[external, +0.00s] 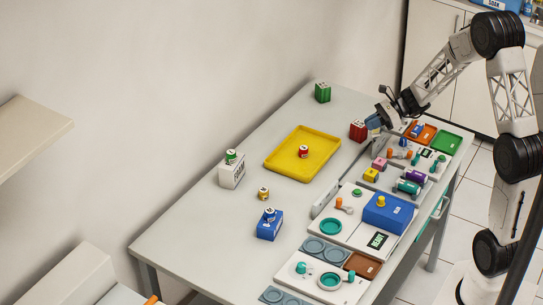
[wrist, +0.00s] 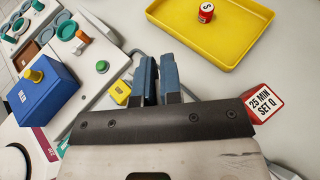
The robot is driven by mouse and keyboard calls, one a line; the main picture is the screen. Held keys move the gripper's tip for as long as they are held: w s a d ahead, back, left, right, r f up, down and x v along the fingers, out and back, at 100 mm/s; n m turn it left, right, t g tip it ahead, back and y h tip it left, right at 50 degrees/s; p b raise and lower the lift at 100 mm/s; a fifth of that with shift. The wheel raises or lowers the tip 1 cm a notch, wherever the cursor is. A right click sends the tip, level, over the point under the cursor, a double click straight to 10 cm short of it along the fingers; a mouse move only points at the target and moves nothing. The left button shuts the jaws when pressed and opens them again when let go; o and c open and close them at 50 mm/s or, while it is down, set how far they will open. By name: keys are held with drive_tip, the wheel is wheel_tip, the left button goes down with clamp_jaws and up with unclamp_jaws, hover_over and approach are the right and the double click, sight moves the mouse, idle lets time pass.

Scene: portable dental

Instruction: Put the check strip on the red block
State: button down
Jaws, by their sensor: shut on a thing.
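The red block (external: 358,130) stands on the grey table between the yellow tray and my gripper. In the wrist view a red block with a white label reading "25 MIN SET Q" (wrist: 264,103) shows at the right, partly hidden behind my gripper's mount. My gripper (external: 375,121) is just right of and slightly above the red block in the external view. Its two blue fingers (wrist: 158,78) are close together with a narrow gap. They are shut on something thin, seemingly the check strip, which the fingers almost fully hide.
The yellow tray (external: 275,162) holds a small red can (external: 303,152). A green block (external: 322,92) stands at the far edge. A blue box (external: 389,213) and crowded panels with knobs line the right side. Bare table lies around the red block's left.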

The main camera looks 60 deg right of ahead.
drive_tip(key=shift+m+h, duration=0.3)
drive_tip(key=shift+s+d, duration=0.65)
drive_tip(key=shift+s, duration=0.25)
drive_tip(key=shift+s+d, duration=0.6)
drive_tip(key=shift+s, duration=0.3)
drive_tip(key=shift+w, duration=0.1)
hover_over(355, 124)
drive_tip(key=shift+a+f, duration=0.1)
drive_tip(key=shift+f, duration=0.65)
drive_tip(key=shift+f, duration=1.75)
drive_tip(key=shift+f, duration=0.1)
drive_tip(key=c, duration=1.7)
unclamp_jaws()
drive_tip(key=o, duration=0.4)
